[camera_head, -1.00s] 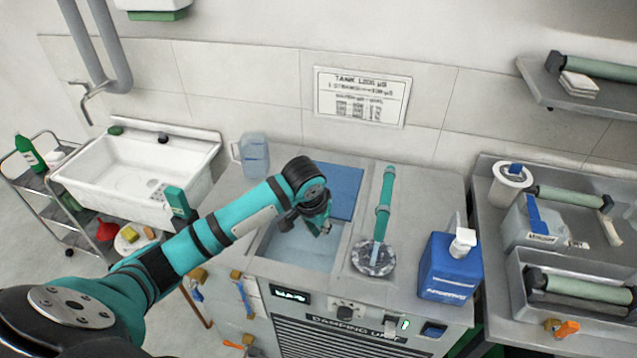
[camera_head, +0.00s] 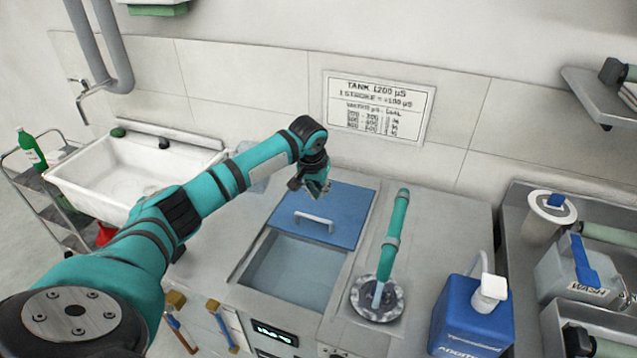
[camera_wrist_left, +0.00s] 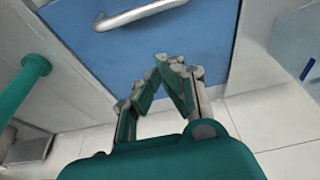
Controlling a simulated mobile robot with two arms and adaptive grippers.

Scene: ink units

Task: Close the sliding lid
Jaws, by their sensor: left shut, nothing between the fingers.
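The blue sliding lid (camera_head: 345,214) covers the back part of the tank opening. A pale bar handle (camera_head: 314,221) stands near its front edge. The front of the tank (camera_head: 290,272) is uncovered and shows a light bluish inside. My left gripper (camera_head: 321,194) is above the back left part of the lid, behind the handle. In the left wrist view, the fingers (camera_wrist_left: 172,62) are shut and empty over the blue lid (camera_wrist_left: 125,50), apart from the handle (camera_wrist_left: 140,15). I cannot tell whether the fingertips touch the lid. My right gripper is not in view.
A teal plunger (camera_head: 394,245) stands right of the tank with its round head on the counter. A blue canister (camera_head: 468,318) is farther right. A clear jug (camera_head: 255,180) is partly hidden behind my left arm. A white sink (camera_head: 115,178) is at the left.

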